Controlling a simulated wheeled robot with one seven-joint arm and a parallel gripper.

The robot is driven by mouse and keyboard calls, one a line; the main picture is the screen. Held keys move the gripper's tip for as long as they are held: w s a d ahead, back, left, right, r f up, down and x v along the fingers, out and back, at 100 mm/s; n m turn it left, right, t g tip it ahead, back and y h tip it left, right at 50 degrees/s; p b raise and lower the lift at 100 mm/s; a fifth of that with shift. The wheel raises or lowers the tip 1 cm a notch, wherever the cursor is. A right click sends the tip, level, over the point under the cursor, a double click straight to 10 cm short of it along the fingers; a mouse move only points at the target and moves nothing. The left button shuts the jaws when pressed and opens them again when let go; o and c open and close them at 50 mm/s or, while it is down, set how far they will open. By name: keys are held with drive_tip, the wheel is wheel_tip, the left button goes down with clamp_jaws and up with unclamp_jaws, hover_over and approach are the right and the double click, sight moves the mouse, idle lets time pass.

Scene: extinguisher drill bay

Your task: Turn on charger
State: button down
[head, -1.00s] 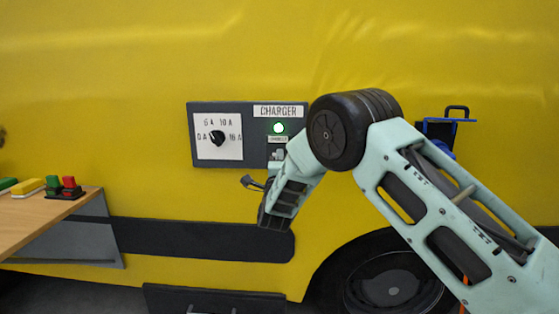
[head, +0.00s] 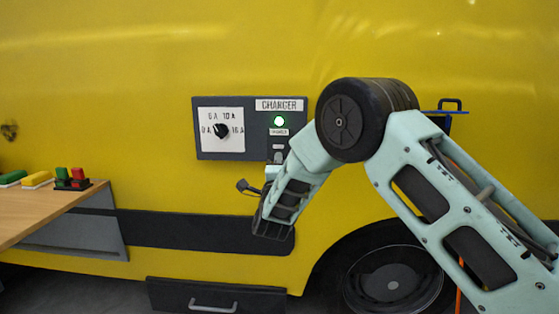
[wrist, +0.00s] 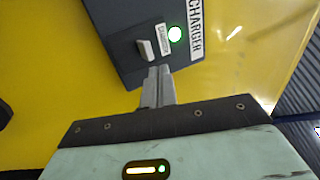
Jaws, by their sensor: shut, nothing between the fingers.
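The charger panel (head: 255,147) is a dark box on the yellow wall, labelled CHARGER. It has a black dial knob (head: 221,130) on a white scale plate at its left. Its round lamp (head: 279,121) glows green, and it also glows in the wrist view (wrist: 175,34). Below the lamp and a small label is a pale switch (wrist: 146,50), small in the head view (head: 278,147). My gripper (wrist: 159,70) is shut and empty, its fingertips just below the switch at the panel's lower edge. In the head view the fingertips (head: 277,158) are small; contact cannot be told.
A wooden bench (head: 45,208) at the left carries green, yellow and red items. A dark drawer (head: 215,297) with a handle is low down. A wheel (head: 392,283) and a blue bracket (head: 445,122) are at the right, partly behind my arm.

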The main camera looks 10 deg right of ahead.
drive_tip(key=s, duration=0.1)
drive_tip(key=s+a, duration=0.1)
drive_tip(key=s, duration=0.3)
drive_tip(key=shift+s+a+f+b, duration=0.25)
drive_tip(key=shift+a+f+b, duration=0.05)
drive_tip(key=shift+a+f, duration=0.1)
drive_tip(key=s+a+f+n+g+y, duration=0.2)
drive_tip(key=s+a+n+g+y, duration=0.4)
drive_tip(key=a+n+y, duration=0.4)
drive_tip(key=s+a+f+n+g+y, duration=0.15)
drive_tip(key=s+n+g, duration=0.3)
drive_tip(key=s, duration=0.45)
drive_tip(key=s+a+f+n+g+y, duration=0.1)
drive_tip(key=s+a+f+n+g, duration=0.2)
drive_tip(key=s+n, duration=0.45)
drive_tip(key=s+d+f+n+g+h, duration=0.1)
drive_tip(key=s+d+n+g+h, duration=0.2)
drive_tip(key=s, duration=0.5)
drive_tip(key=s+d+n+g, duration=0.2)
drive_tip(key=s+d, duration=0.3)
drive_tip(key=s, duration=0.3)
drive_tip(key=s+d+f+n+g+h, duration=0.1)
drive_tip(key=s+d+n+g+h, duration=0.15)
drive_tip(key=s+d, duration=0.35)
wheel_tip(320, 180, up, 13)
drive_tip(key=a+p, duration=0.2)
drive_tip(key=p, duration=1.1)
drive_tip(key=shift+s+f+y, duration=0.15)
drive_tip(key=shift+s+y, duration=0.15)
drive_tip(key=shift+s, duration=0.1)
